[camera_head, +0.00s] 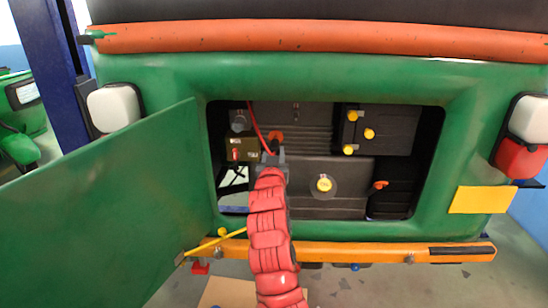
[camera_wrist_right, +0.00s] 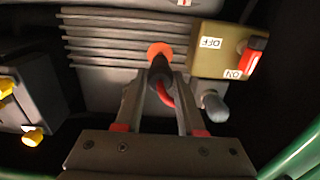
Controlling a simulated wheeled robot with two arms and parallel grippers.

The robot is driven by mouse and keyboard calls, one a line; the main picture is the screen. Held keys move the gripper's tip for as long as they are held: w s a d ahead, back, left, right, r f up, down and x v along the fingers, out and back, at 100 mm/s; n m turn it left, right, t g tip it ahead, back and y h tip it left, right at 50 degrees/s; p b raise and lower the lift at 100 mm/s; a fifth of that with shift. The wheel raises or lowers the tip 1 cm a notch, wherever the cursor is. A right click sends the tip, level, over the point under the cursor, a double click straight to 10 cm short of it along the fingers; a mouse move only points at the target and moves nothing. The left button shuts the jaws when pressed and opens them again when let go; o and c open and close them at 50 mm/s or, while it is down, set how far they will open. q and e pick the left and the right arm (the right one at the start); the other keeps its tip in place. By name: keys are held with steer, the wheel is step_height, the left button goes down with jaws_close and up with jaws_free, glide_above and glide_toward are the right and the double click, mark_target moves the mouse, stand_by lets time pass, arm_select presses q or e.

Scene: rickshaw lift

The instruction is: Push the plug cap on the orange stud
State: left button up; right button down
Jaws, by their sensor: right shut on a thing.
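The orange stud (camera_wrist_right: 160,48) shows in the wrist view as an orange disc on the ribbed grey engine block; in the head view it is an orange patch (camera_head: 276,136) inside the open bay. My right gripper (camera_wrist_right: 160,85) is shut on the black plug cap (camera_wrist_right: 159,66), from which a red cable (camera_wrist_right: 165,96) runs. The cap overlaps the lower part of the orange disc; I cannot tell if it is pushed on or just in front. In the head view my right gripper (camera_head: 271,160) reaches into the bay and mostly hides the cap. My left gripper is not in view.
A switch box (camera_head: 242,149) with a red lever sits left of the stud in the head view. A grey knob (camera_head: 238,121) is above it. The bay's green frame (camera_head: 427,160) surrounds the arm, and an open green door (camera_head: 110,205) stands at left.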

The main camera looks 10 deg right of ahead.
mark_target(274, 153)
steer(key=shift+b+x, duration=0.65)
steer(key=shift+x, duration=0.1)
steer(key=shift+w+d, duration=0.15)
steer(key=shift+w, duration=0.25)
steer(key=shift+w+f+b, duration=0.1)
steer(key=shift+w+b, duration=0.1)
steer(key=shift+b, duration=0.8)
stand_by(0.8)
steer(key=shift+w+d+b, duration=0.1)
steer(key=shift+w+b, duration=0.2)
steer(key=shift+b, duration=0.05)
stand_by(0.9)
steer(key=shift+c, duration=2.2)
jaws_free()
steer(key=shift+c, duration=0.6)
steer(key=shift+s, duration=0.1)
